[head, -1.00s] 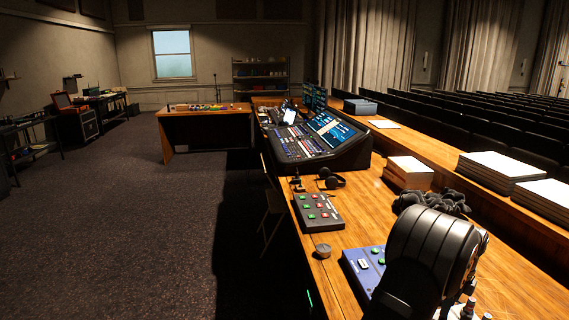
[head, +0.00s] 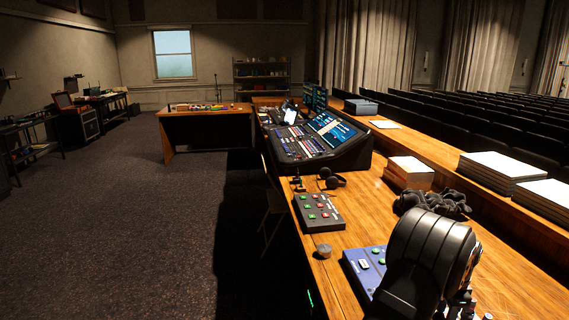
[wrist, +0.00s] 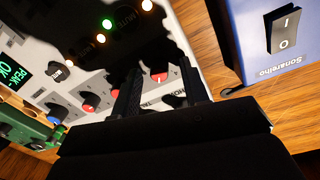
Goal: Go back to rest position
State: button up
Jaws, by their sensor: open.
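In the wrist view my gripper (wrist: 159,68) shows two dark fingers spread apart with nothing held between them. They point over a white panel (wrist: 35,55) with coloured knobs, small lit lamps and a green display reading PEAK OK. A knob with a red face (wrist: 159,77) shows between the fingers. I cannot tell whether a finger touches the panel. In the head view my black arm is at the lower right, and my gripper is hidden or out of the picture.
A blue box (wrist: 270,45) with a black rocker switch lies right of the panel; a green device (wrist: 25,128) is at left. A grey button box (head: 318,212), a small round knob (head: 324,251), headphones (head: 331,178) and the mixing console (head: 310,140) stand along the wooden desk.

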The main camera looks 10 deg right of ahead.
jog(key=n, duration=0.5)
jog(key=shift+n, duration=2)
jog(key=shift+o, duration=0.5)
jog(key=o, duration=1.1)
jog(key=shift+c, duration=0.2)
jog(key=shift+o, duration=0.7)
jog(key=shift+r, duration=0.1)
jog(key=a+r+n, duration=0.3)
jog(key=r+n, duration=0.3)
jog(key=r, duration=0.3)
jog(key=a+r+n, duration=0.3)
jog(key=r+n, duration=0.3)
jog(key=r, duration=0.2)
notch_tip(320, 180, down, 10)
jog(key=shift+r, duration=0.2)
